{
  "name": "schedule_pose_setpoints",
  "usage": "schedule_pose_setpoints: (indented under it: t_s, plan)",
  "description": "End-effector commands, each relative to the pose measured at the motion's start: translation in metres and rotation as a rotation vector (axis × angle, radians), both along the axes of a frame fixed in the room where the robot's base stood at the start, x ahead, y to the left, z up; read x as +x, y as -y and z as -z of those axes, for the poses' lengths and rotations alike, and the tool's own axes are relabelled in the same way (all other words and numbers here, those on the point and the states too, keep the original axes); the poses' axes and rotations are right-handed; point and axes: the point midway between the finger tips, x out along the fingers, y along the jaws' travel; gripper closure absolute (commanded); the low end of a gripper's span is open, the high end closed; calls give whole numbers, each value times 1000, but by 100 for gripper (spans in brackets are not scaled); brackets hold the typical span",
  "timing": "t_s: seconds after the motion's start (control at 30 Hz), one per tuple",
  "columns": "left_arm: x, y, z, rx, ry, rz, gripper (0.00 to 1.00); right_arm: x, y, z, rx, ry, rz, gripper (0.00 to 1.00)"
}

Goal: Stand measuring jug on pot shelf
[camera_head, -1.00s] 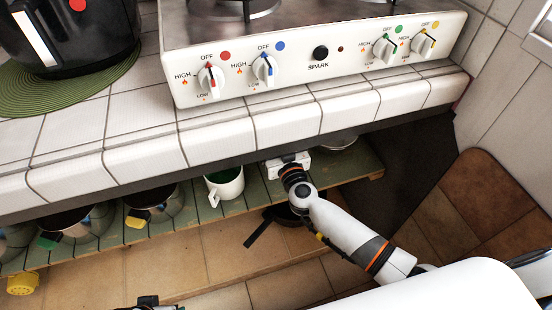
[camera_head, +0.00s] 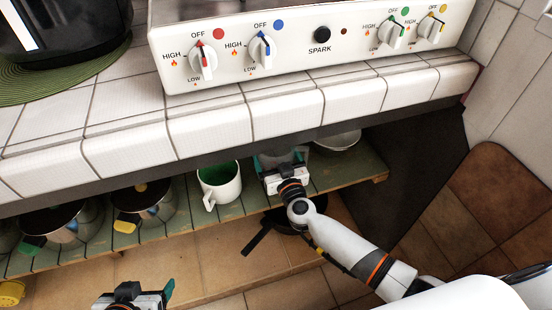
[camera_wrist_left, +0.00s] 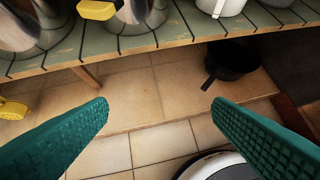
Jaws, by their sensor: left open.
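A greyish, see-through shape (camera_head: 279,157), which may be the measuring jug, shows at the pot shelf (camera_head: 235,208) under the counter edge. It is partly hidden by my right gripper (camera_head: 281,167), whose teal fingers show on either side of it. I cannot tell whether they grip it. My left gripper (camera_head: 145,294) is low in front of the shelf at the bottom of the head view. In the left wrist view its teal fingers (camera_wrist_left: 160,110) are wide apart with nothing between them.
A white mug with a green inside (camera_head: 220,184) stands left of my right gripper. Steel pots (camera_head: 157,205) stand further left, a metal bowl (camera_head: 338,141) to the right. A dark pan (camera_wrist_left: 233,62) sits below the shelf. The counter edge (camera_head: 240,122) overhangs the shelf.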

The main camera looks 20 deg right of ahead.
Motion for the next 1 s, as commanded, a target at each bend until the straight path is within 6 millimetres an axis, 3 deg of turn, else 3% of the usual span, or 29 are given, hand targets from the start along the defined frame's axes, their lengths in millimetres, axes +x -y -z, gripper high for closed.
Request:
schedule_pose_setpoints:
  t_s: [0.33, 0.37, 0.4, 0.73, 1.0]
  plan:
    - [2, 1, -1, -4, 15, 1, 26, 0, 0, 2, 1, 1, 0, 32]
    - [3, 1, -2, -4, 19, 1, 26, 0, 0, 3, 1, 0, 0, 4]
    - [3, 1, -2, -4, 18, 1, 26, 0, 0, 2, 1, 0, 0, 0]
    - [-1, 0, -1, 2, -9, 0, 26, -2, 0, -1, -1, -1, 0, 0]
    - [-47, -16, 13, 56, -265, -22, 26, -39, 1, -2, 0, -5, -1, 0]
